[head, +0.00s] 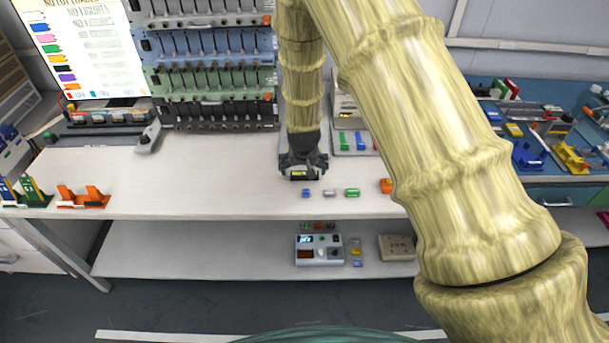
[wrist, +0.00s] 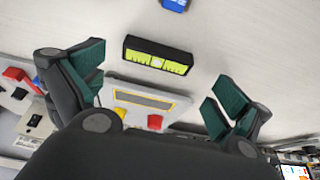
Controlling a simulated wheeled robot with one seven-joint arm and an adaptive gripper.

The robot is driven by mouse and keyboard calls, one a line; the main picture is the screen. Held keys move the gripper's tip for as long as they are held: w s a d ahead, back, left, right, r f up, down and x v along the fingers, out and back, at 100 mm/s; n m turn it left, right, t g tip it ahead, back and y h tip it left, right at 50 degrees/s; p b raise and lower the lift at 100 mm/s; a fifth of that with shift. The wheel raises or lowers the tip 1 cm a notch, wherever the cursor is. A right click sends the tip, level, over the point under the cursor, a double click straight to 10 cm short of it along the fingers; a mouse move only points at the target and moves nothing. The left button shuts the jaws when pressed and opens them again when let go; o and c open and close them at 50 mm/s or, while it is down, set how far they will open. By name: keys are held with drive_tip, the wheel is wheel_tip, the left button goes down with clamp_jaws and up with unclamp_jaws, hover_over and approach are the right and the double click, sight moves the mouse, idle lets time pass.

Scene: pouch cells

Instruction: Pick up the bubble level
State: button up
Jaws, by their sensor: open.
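The bubble level is a short black bar with a bright yellow-green vial. It lies on the white bench top in the wrist view (wrist: 158,56), and shows in the head view (head: 302,176) just below my gripper (head: 303,165). In the wrist view my gripper (wrist: 158,86) has its green-padded fingers wide apart, with nothing between them. The level appears above the middle of the gap between the fingers, apart from both. In the head view my gripper hides part of the level's far side.
Small blue (head: 306,193), grey (head: 329,194) and green (head: 352,193) pieces lie near the front edge, right of the level. An orange piece (head: 386,185) is by my arm. A slider rack (head: 215,80) stands behind. The bench (head: 200,180) is clear left of the gripper.

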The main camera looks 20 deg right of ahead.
sight(305, 175)
drive_tip(key=shift+d+p+x, duration=0.2)
drive_tip(key=shift+p+x, duration=0.6)
drive_tip(key=shift+x, duration=1.55)
drive_tip(key=shift+s, duration=0.1)
drive_tip(key=c, duration=0.9)
